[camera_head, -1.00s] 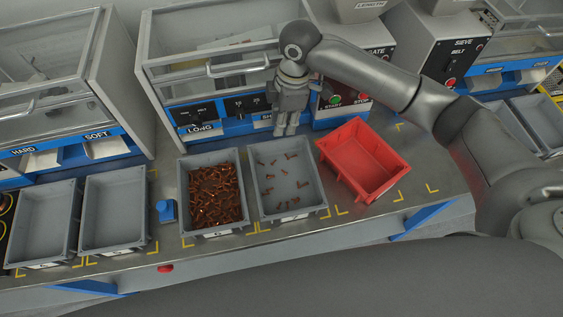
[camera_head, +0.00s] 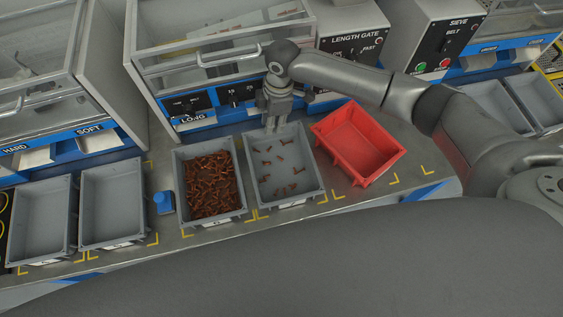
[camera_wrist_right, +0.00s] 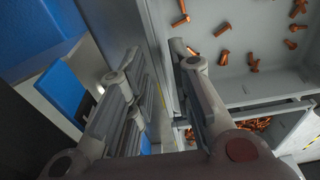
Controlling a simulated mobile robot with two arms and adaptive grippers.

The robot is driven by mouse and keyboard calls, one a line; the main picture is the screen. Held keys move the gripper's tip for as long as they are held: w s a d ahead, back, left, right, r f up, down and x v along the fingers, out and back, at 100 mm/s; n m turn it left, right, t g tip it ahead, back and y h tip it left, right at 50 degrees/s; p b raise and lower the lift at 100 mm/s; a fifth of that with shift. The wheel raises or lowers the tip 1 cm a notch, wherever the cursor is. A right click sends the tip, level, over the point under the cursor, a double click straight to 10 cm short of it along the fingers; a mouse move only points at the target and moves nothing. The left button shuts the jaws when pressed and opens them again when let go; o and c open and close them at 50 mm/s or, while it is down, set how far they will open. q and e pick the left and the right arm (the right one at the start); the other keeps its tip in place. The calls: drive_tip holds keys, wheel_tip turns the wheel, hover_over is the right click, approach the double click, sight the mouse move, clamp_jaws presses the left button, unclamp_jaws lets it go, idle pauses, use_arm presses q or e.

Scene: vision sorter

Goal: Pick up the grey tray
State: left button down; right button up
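Several grey trays stand on the bench. The grey tray with a few scattered copper-coloured screws (camera_head: 315,163) is in the middle of the head view; its inner floor and wall also show in the wrist view (camera_wrist_right: 235,45). My right gripper (camera_head: 271,128) points down at this tray's far rim. In the right wrist view the gripper's fingers (camera_wrist_right: 157,58) are apart, with the tray's wall between or just beside them; contact cannot be told. My left gripper is not in view.
A grey tray full of screws (camera_head: 179,178) stands close on the left, and a tilted red tray (camera_head: 366,150) on the right. Empty grey trays (camera_head: 80,205) stand further left. Machine fronts (camera_head: 200,100) rise just behind. A small blue block (camera_head: 163,203) sits on the bench.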

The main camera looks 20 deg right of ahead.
drive_tip(key=shift+a+f, duration=0.15)
drive_tip(key=shift+f, duration=0.7)
drive_tip(key=shift+c, duration=0.5)
clamp_jaws()
drive_tip(key=shift+r, duration=0.15)
